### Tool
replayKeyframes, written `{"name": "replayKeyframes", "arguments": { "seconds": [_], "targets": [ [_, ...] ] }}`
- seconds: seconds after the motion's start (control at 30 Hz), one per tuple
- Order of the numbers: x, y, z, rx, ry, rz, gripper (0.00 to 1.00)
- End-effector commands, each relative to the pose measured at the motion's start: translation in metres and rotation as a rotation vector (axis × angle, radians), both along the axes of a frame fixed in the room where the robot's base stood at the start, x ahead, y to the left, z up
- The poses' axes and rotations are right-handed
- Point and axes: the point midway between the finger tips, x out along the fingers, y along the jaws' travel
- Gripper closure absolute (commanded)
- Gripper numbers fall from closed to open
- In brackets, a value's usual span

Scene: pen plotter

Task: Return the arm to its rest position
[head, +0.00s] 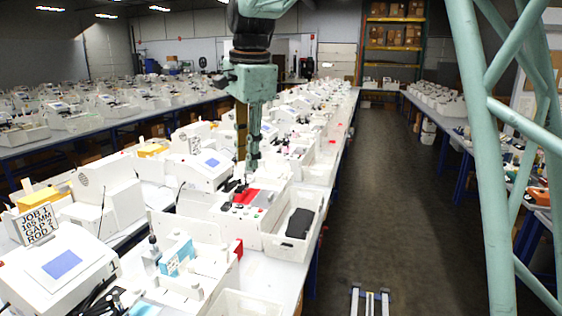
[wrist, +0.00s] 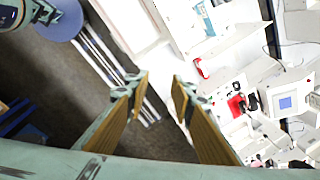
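My gripper (head: 247,166) hangs down from my green arm (head: 252,80) in the middle of the head view, in front of the long row of white machines. In the wrist view my gripper (wrist: 160,84) has its two tan-padded fingers apart. Nothing is between them. Behind the gap show the floor and the edge of the white table. The head view cannot tell exactly how far the fingertips are above the bench.
Long white benches (head: 280,275) carry many white machines and bins. A white bin (head: 290,235) with a dark object stands near the bench edge. A machine with a red part (head: 250,197) is beside it. The aisle floor (head: 400,210) is clear; rails (head: 370,300) run along it.

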Motion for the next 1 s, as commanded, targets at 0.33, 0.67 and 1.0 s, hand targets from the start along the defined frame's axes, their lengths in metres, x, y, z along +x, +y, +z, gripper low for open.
{"name": "replayKeyframes", "arguments": {
  "seconds": [0.33, 0.67, 1.0],
  "targets": [
    [-0.050, -0.062, 0.000, -0.024, -0.037, 0.126, 0.78],
    [-0.102, -0.115, -0.007, -0.053, -0.070, 0.247, 0.78],
    [-0.161, -0.163, -0.023, -0.088, -0.103, 0.371, 0.78]
  ]
}}
